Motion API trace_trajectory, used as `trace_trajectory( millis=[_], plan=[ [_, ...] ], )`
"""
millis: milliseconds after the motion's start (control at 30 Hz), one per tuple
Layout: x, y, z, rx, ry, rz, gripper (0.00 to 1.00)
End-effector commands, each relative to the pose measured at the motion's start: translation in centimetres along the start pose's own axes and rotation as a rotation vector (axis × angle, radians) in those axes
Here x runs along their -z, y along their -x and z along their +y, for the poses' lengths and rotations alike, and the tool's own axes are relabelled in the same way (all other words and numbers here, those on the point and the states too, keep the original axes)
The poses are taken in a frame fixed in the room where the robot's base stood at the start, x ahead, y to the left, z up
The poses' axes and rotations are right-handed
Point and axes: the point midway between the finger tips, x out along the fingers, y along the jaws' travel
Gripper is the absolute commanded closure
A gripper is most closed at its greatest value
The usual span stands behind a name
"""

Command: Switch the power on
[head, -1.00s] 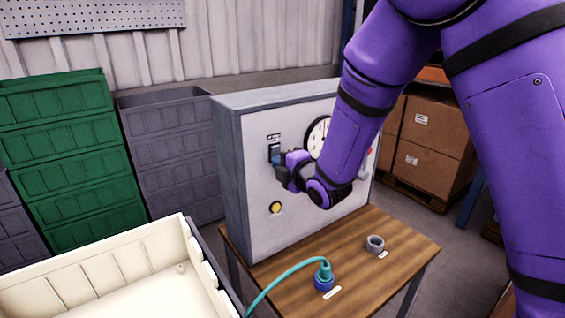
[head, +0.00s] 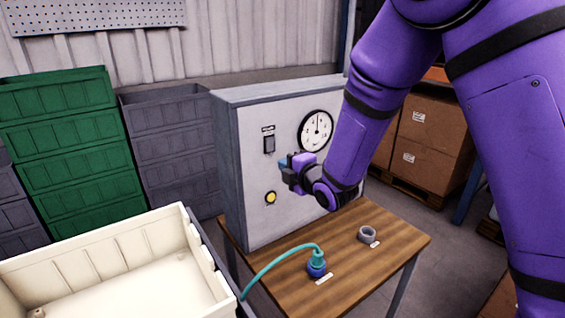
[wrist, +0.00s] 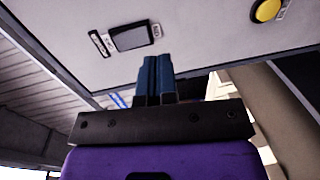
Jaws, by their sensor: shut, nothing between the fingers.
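The grey control box (head: 240,215) stands upright on the wooden table. Its dark power switch (head: 269,144) is on the upper left of the front panel, under a small label; it also shows in the wrist view (wrist: 129,37). I cannot tell from its rocker which position it is in. A yellow round button (head: 270,198) sits below the switch, and a dial gauge (head: 316,130) is to its upper right. My gripper (head: 284,162) is shut and empty, in front of the panel to the lower right of the switch, apart from it. Its blue fingers (wrist: 156,77) are together in the wrist view.
A teal cable with a plug (head: 316,264) and a grey ring (head: 367,234) are on the wooden table (head: 345,275). A cream crate (head: 50,262) is at the lower left. Green crates (head: 65,140) and cardboard boxes (head: 425,140) stand behind.

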Motion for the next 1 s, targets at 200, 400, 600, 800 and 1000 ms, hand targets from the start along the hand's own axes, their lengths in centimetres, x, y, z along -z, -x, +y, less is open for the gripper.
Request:
trace_trajectory(
  millis=[200,400,600,800,1000],
  plan=[
    [0.0,2.9,-0.7,0.000,-0.001,-0.001,1.00],
    [0.0,5.9,-1.4,0.000,-0.001,0.000,1.00],
    [0.0,7.7,-2.0,0.000,0.000,0.000,1.00],
    [-1.4,8.7,-0.7,0.032,-0.074,-0.042,1.00],
    [-4.9,11.4,2.3,0.133,-0.297,-0.167,1.00]
  ],
)
